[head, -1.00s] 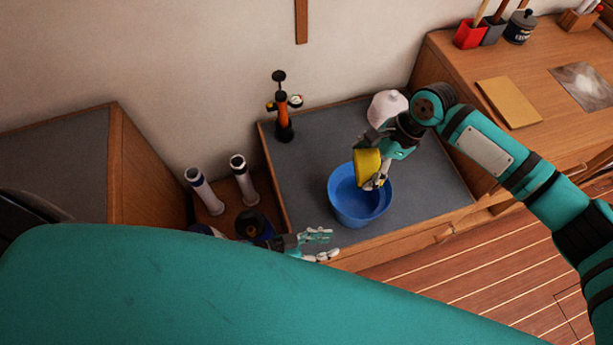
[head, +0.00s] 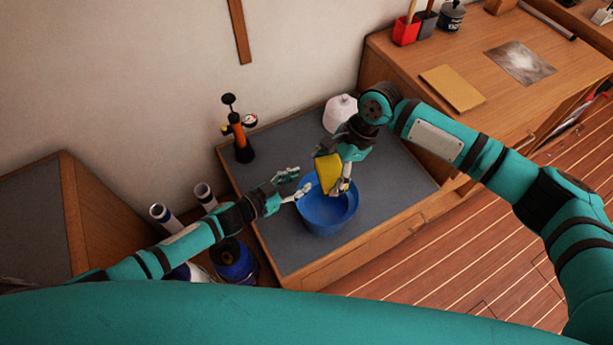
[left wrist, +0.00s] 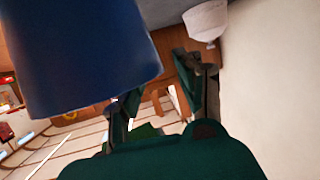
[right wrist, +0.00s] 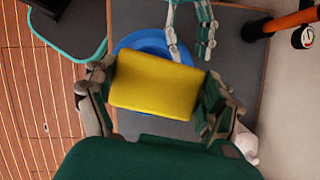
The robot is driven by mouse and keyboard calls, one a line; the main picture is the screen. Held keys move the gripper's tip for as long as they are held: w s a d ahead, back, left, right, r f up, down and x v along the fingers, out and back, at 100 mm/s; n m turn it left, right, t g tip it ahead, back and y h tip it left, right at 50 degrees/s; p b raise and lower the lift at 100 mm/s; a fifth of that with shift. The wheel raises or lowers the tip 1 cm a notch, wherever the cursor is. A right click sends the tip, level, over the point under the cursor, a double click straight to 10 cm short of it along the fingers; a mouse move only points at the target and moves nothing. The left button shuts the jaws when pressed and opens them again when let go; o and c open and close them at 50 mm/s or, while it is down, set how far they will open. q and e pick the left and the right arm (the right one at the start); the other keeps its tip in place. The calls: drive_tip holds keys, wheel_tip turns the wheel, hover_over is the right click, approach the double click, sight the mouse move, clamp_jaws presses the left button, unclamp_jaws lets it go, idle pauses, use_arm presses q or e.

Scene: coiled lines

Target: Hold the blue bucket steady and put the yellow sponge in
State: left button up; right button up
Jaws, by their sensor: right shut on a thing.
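The blue bucket (head: 330,217) stands upright on the grey counter top. It fills the upper left of the left wrist view (left wrist: 75,60) and shows partly behind the sponge in the right wrist view (right wrist: 186,53). My right gripper (head: 338,174) is shut on the yellow sponge (head: 326,172), which it holds above the bucket's opening. The sponge spans between both fingers in the right wrist view (right wrist: 157,84). My left gripper (head: 299,181) is open at the bucket's far left rim, its fingers apart. I cannot tell whether it touches the rim.
An orange and black pump (head: 238,138) with a gauge stands at the counter's back left. A white rounded object (head: 338,108) stands behind my right gripper. White tubes (head: 204,196) and a blue container (head: 234,262) are left of the counter (head: 390,186). The counter right of the bucket is clear.

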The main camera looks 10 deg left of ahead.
sight(308, 177)
use_arm(q)
drive_tip(key=shift+x, duration=2.05)
clamp_jaws()
